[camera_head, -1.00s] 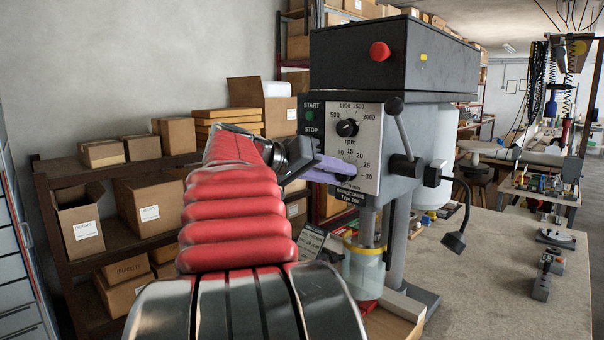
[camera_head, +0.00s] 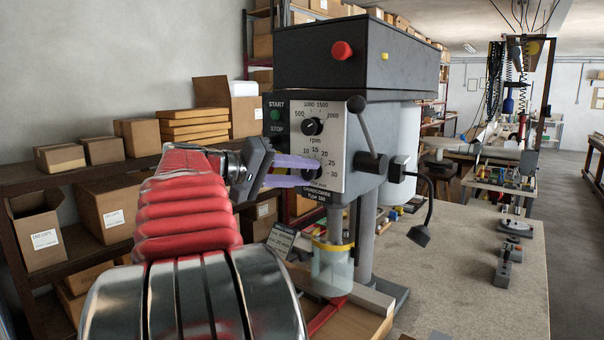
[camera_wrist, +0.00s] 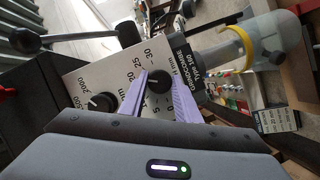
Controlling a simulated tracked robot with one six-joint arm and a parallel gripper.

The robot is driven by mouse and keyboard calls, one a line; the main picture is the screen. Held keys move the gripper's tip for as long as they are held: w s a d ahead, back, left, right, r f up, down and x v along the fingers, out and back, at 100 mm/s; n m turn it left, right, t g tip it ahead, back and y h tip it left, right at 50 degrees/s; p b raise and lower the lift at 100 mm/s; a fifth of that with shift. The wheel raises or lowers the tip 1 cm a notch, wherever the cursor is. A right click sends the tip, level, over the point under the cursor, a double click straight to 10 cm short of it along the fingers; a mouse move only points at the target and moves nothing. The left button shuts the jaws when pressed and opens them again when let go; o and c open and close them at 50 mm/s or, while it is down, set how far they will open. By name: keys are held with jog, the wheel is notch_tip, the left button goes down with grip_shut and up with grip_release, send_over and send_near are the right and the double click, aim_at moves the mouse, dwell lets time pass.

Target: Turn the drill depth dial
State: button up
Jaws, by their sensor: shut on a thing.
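The drill press (camera_head: 360,60) stands on the bench with its pale control panel facing me. The depth dial is a black knob at the lower part of the panel, inside a ring of numbers; it shows in the wrist view (camera_wrist: 158,80). My gripper (camera_head: 312,172) reaches it from the left, and its purple fingers lie on either side of the knob. In the wrist view my gripper (camera_wrist: 156,82) is shut on the knob. In the head view the fingers partly hide the knob. The black rpm dial (camera_head: 312,126) sits above it.
A black-knobbed lever (camera_head: 366,130) sticks out at the panel's right. A lamp on a bent neck (camera_head: 420,232) hangs beside it. A clear cup with a yellow rim (camera_head: 332,262) is below the panel. The bench (camera_head: 450,270) is mostly clear at the right.

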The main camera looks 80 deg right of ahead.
jog(key=shift+f, duration=0.1)
jog(key=o, duration=1)
jog(key=shift+o, duration=0.2)
jog(key=shift+w, duration=0.1)
jog(key=v, duration=1.3)
jog(key=shift+w+a, duration=0.25)
jog(key=shift+a, duration=0.05)
